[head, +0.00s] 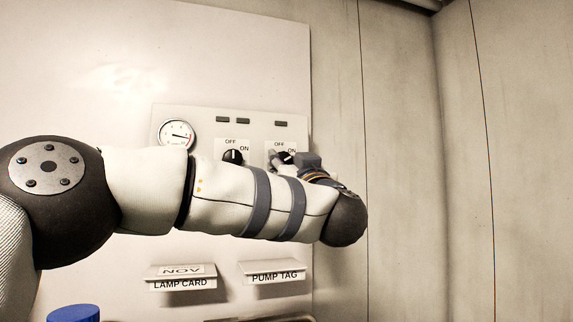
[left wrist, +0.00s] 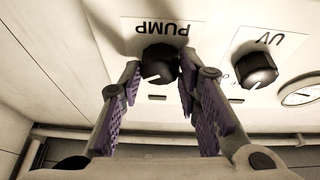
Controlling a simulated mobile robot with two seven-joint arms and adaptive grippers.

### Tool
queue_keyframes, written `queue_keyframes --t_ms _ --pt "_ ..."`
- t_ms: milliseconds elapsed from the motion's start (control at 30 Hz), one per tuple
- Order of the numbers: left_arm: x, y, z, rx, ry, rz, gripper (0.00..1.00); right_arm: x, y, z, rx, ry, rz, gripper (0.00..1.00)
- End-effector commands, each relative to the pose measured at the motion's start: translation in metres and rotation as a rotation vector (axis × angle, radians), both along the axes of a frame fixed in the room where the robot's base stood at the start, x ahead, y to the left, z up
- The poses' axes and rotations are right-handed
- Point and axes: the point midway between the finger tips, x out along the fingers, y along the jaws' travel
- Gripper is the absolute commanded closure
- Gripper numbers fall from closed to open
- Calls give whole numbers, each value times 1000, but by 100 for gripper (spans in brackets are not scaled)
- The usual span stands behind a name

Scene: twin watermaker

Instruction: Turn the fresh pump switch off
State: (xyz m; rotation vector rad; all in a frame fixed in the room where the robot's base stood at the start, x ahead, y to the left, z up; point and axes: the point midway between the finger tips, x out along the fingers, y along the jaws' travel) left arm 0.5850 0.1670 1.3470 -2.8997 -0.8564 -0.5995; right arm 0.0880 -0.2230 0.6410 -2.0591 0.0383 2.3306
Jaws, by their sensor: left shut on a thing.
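The pump switch is a black rotary knob (head: 288,158) on the right of the wall panel, with OFF above it and ON at its upper right. In the left wrist view the knob (left wrist: 159,62) sits beside an upside-down PUMP label. Its white mark appears to lean toward ON, but the fingers partly hide it in the head view. My left gripper (head: 282,160) is at the knob. In the left wrist view its two purple-padded fingers (left wrist: 160,85) are shut on the knob from both sides. My right gripper is not in view.
A second black knob (head: 232,157), labelled UV in the left wrist view (left wrist: 255,70), is left of the pump knob. A round gauge (head: 176,134) is farther left. LAMP CARD (head: 182,284) and PUMP TAG (head: 275,278) holders are below. A blue cap (head: 74,313) is at lower left.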

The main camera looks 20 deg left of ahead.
Motion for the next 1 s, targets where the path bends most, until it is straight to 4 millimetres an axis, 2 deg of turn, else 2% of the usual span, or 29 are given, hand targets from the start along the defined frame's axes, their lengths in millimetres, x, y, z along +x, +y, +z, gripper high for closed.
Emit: queue_keyframes --t_ms 367,1000 --pt "0 -1 0 -103 -71 1 97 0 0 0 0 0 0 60" --pt "5 -5 -2 -586 -393 1 97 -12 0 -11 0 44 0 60"
